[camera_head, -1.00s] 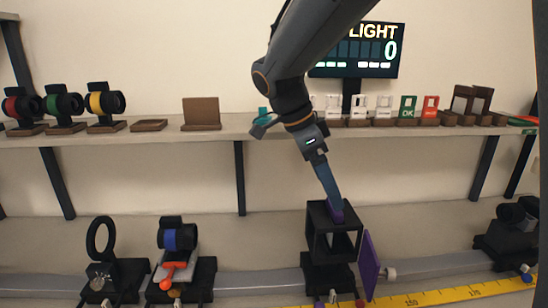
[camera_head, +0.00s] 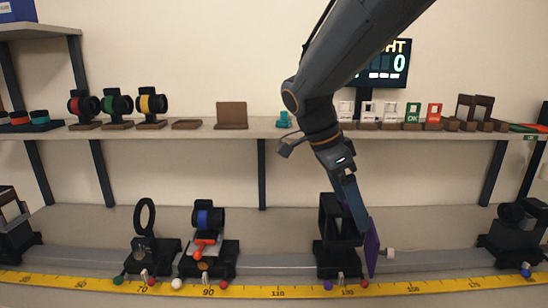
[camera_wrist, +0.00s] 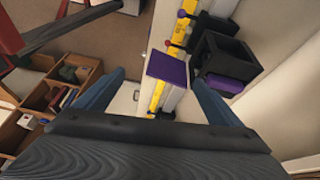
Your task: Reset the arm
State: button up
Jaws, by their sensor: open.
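My arm reaches down from the top in the head view. My gripper (camera_head: 358,213) is open in front of the right side of a black open-framed box (camera_head: 333,248) on the rail. A purple panel (camera_head: 372,248) stands just right of the box. In the wrist view, my two blue fingers are spread wide with nothing held between them (camera_wrist: 158,78). The purple panel (camera_wrist: 168,69) shows beyond the gap, and the black box (camera_wrist: 225,58) with a purple part lies past the right finger. I cannot tell whether a finger touches the box or panel.
A yellow ruler (camera_head: 285,292) runs along the front of the grey rail (camera_head: 270,262). A black ring mount (camera_head: 145,218) and a blue lens mount (camera_head: 208,217) stand left. A shelf (camera_head: 240,132) holds colored lenses and cards. Wooden bins (camera_wrist: 50,95) lie left in the wrist view.

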jog(key=s+d+f+n+y, duration=0.1)
jog(key=s+f+n+y, duration=0.1)
jog(key=s+f+n, duration=0.4)
jog(key=s+d+f+n+t+y, duration=0.1)
jog(key=s+d+f+n+y, duration=0.1)
jog(key=s+f+n, duration=0.4)
notch_tip(320, 180, down, 4)
jog(key=n, duration=0.4)
jog(key=shift+d+n+y, duration=0.25)
jog(key=shift+n+y, duration=0.15)
